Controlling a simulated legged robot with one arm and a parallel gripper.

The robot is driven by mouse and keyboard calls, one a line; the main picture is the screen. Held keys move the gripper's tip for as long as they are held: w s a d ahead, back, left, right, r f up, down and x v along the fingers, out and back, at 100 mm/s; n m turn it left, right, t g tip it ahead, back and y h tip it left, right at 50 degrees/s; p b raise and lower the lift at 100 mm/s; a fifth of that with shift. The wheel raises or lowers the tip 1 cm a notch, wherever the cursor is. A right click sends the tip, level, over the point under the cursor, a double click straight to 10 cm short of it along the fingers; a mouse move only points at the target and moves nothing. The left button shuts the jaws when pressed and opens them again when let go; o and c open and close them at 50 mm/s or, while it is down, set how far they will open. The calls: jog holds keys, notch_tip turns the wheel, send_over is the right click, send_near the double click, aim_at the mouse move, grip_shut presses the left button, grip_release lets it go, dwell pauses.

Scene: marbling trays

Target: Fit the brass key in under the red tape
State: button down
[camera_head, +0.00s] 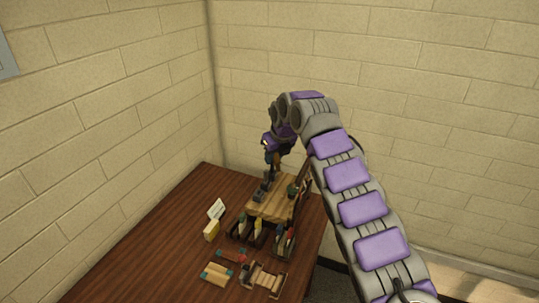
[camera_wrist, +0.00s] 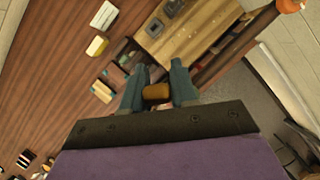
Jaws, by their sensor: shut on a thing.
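My gripper (camera_wrist: 158,74) is in the wrist view, with its two blue-grey fingers shut on a brass-brown piece (camera_wrist: 156,93), apparently the brass key. Only its blunt, rounded part shows. In the head view my gripper (camera_head: 271,165) points down over the back of the wooden stand, apparently above its surface. A small red patch (camera_head: 291,236) shows on the dark rack at the stand's front right, and another red spot (camera_head: 243,262) lies among the small pieces in front. Which one is the red tape, I cannot tell at this size.
The wooden stand (camera_head: 270,208) carries dark grey blocks. A white card (camera_head: 216,209) and a pale yellow block (camera_head: 211,230) stand to its left. A yellow piece with teal ends (camera_head: 216,273) and a small wooden frame (camera_head: 263,279) lie in front. The table's left side is clear.

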jog(key=shift+s+d+m+h, duration=0.3)
jog(key=shift+s+d, duration=0.2)
jog(key=shift+d, duration=0.25)
jog(key=shift+s+d, duration=0.1)
